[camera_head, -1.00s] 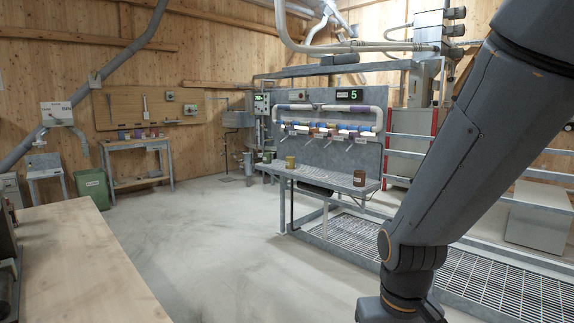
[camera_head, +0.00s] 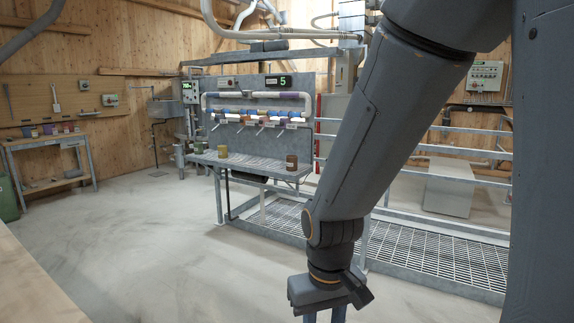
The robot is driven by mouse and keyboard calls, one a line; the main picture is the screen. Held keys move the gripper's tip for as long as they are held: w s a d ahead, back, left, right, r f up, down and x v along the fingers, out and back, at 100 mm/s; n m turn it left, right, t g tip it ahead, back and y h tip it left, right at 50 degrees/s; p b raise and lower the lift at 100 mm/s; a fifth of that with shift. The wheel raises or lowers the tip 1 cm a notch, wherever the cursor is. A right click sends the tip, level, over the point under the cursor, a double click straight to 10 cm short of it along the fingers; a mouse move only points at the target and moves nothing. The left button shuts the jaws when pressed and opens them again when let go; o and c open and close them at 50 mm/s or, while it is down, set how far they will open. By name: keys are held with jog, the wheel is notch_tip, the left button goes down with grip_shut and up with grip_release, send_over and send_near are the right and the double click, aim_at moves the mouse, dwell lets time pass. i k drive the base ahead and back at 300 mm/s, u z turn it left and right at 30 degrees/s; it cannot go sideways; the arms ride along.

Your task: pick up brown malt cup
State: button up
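A small brown cup (camera_head: 291,162) stands upright near the right end of the grey metal table (camera_head: 255,169), below the row of coloured taps. An olive-yellow cup (camera_head: 222,152) and a green cup (camera_head: 198,148) stand further left on the same table. My gripper (camera_head: 325,316) hangs at the bottom of the picture, in front of and well apart from the table. Its fingertips are cut off by the lower edge, so its opening is unclear.
Taps (camera_head: 262,119) line the panel behind the table. A floor grating (camera_head: 430,255) with a raised edge and grey rails (camera_head: 440,156) lies to the right. Bare concrete floor (camera_head: 150,240) is open at left. A wooden worktop (camera_head: 35,290) is at lower left.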

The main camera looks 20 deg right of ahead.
aim_at(292, 160)
jog(key=z, duration=0.45)
jog(key=k, duration=0.5)
jog(key=z, duration=0.4)
jog(key=i, duration=0.65)
jog(key=u, duration=0.85)
jog(key=i, duration=3.55)
jog(key=z, duration=0.45)
